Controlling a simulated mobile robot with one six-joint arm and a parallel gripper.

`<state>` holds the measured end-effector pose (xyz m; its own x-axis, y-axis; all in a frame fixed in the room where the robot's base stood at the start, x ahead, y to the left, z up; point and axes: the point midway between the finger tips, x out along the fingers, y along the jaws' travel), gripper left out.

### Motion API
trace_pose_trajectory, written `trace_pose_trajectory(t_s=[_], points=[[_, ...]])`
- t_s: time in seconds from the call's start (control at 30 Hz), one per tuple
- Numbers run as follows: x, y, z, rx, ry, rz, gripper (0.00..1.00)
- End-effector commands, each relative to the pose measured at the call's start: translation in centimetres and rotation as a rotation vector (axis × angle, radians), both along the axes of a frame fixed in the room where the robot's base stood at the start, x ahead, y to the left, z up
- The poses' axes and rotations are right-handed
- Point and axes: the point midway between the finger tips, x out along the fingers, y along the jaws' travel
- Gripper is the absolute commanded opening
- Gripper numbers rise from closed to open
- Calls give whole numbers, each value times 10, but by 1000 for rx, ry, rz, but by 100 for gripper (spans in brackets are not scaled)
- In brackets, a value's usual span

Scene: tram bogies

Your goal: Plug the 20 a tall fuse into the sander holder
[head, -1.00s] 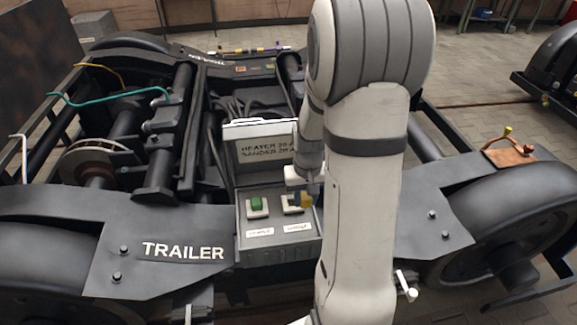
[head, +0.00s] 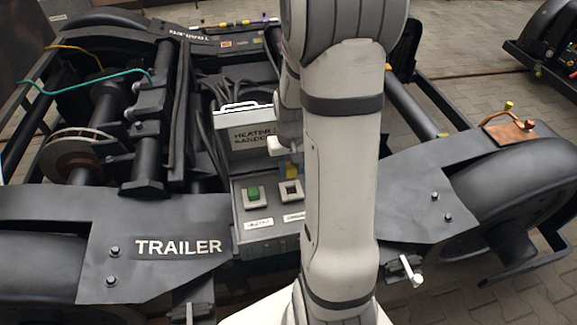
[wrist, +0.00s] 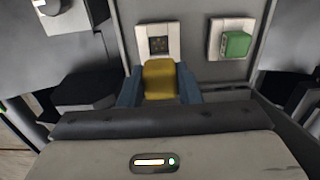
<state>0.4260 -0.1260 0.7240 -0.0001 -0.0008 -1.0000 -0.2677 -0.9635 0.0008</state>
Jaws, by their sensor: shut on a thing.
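My gripper (wrist: 160,92) has its blue fingers shut on a yellow fuse (wrist: 159,78). The fuse's lower end is hidden. In the wrist view, the fuse overlaps the near edge of an open, white-framed holder (wrist: 158,42) with a dark socket. The socket shows clear of the fuse. In the head view this holder (head: 291,190) is the right one of two on the grey fuse box (head: 262,237), and my gripper (head: 289,171) is just behind or above it. My arm partly hides the gripper there. The label below the holder is too small to read.
A green fuse (head: 253,193) sits in the left holder, close beside the open one. The raised lid (head: 249,133) stands behind the holders, lettered "HEATER" and partly hidden. The dark trailer frame (head: 150,260) and cables (head: 208,135) surround the box.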

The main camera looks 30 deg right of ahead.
Motion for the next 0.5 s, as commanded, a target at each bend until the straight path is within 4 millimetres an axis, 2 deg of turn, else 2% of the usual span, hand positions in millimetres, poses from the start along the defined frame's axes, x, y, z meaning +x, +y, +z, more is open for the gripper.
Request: trace_pose_trajectory(t_s=[0.5], points=[[-1, -1, -47, 0, 1, -4, 10]])
